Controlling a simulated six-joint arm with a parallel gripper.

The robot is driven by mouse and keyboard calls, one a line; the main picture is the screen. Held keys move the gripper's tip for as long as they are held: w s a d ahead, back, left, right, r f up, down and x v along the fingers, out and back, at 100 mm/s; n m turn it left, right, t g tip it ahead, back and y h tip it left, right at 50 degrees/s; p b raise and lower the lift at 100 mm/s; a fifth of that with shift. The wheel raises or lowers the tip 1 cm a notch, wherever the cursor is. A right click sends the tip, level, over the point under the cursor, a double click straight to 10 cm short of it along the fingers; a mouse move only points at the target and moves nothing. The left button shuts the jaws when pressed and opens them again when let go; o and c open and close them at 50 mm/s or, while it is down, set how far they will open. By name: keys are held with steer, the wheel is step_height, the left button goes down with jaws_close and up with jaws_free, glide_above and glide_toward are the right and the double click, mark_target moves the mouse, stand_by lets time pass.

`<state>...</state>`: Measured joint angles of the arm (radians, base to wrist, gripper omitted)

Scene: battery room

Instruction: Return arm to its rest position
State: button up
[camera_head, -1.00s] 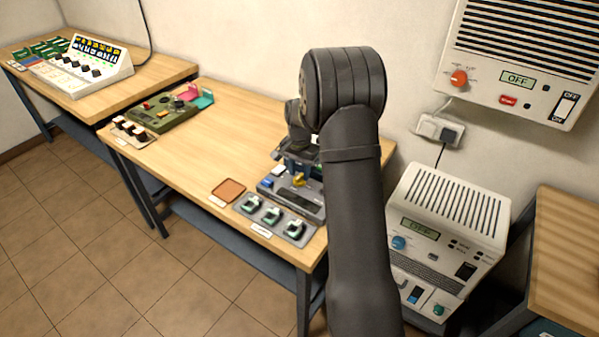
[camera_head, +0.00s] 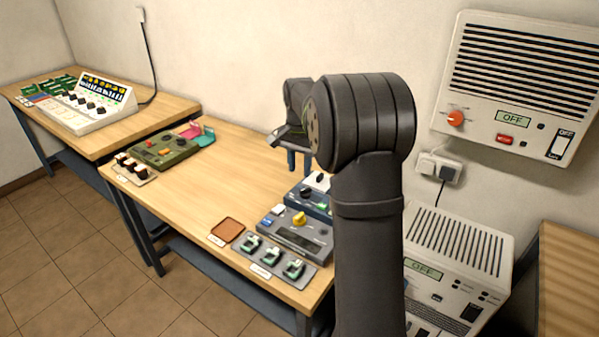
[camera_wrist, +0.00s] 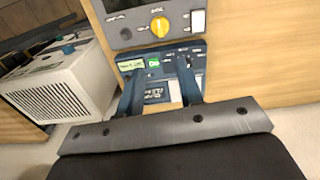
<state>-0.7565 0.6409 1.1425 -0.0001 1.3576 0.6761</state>
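My arm stands in the right-centre of the head view. My gripper (camera_head: 292,162) is raised above the wooden table, behind the blue-grey device with a yellow knob (camera_head: 299,219). In the wrist view the two blue fingers of my gripper (camera_wrist: 160,80) are apart, and nothing shows held between them. The device with its yellow knob (camera_wrist: 159,27) also appears beyond the fingers there. My upper arm link hides part of the table's right end.
A tray of green-and-white modules (camera_head: 270,257) and a brown pad (camera_head: 226,230) lie at the table's front. A green device (camera_head: 164,150) sits farther left. A white floor unit (camera_head: 455,250) stands right, below a wall unit (camera_head: 515,90). The table's middle is clear.

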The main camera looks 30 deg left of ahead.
mark_target(299, 215)
step_height(299, 215, down, 18)
steer(key=shift+r, duration=0.25)
stand_by(0.6)
